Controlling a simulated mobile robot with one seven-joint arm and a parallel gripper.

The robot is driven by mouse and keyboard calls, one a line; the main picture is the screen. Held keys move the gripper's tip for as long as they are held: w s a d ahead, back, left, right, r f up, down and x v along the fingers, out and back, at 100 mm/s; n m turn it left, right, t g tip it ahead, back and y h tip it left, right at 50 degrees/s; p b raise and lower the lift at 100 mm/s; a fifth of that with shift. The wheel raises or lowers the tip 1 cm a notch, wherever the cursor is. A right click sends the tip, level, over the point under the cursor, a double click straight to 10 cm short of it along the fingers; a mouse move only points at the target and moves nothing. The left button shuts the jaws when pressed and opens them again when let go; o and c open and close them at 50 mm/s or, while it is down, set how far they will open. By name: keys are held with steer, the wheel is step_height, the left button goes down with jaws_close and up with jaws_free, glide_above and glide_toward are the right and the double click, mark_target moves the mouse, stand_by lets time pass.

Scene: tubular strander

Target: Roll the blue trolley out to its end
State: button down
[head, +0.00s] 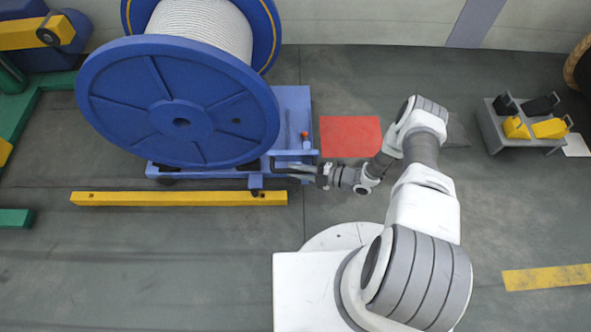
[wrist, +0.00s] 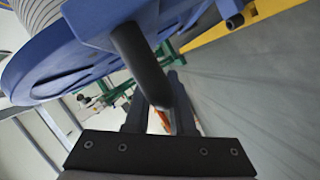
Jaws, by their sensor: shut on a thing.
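The blue trolley (head: 293,105) stands left of centre in the head view and carries a large blue reel (head: 235,120) wound with pale rope. A dark handle bar (head: 288,171) reaches out from the trolley's right end. My gripper (head: 322,175) is shut on this handle, with my arm reaching in from the right. In the wrist view the dark bar (wrist: 140,62) runs down between the fingers of my gripper (wrist: 160,108). The reel hides most of the trolley's deck and wheels.
A red floor patch (head: 350,136) lies just right of the trolley. A yellow rail (head: 180,198) runs along its near side. A grey stand (head: 497,130) with black and yellow blocks is at the right. Green framework (head: 30,125) stands at the far left.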

stand_by(0.4)
steer(key=shift+d, duration=1.75)
steer(key=c, duration=0.8)
jaws_free()
steer(key=shift+a, duration=0.15)
steer(key=shift+o, duration=0.2)
steer(key=p+v, duration=0.3)
steer(key=v, duration=1.4)
steer(key=shift+s+f, duration=0.1)
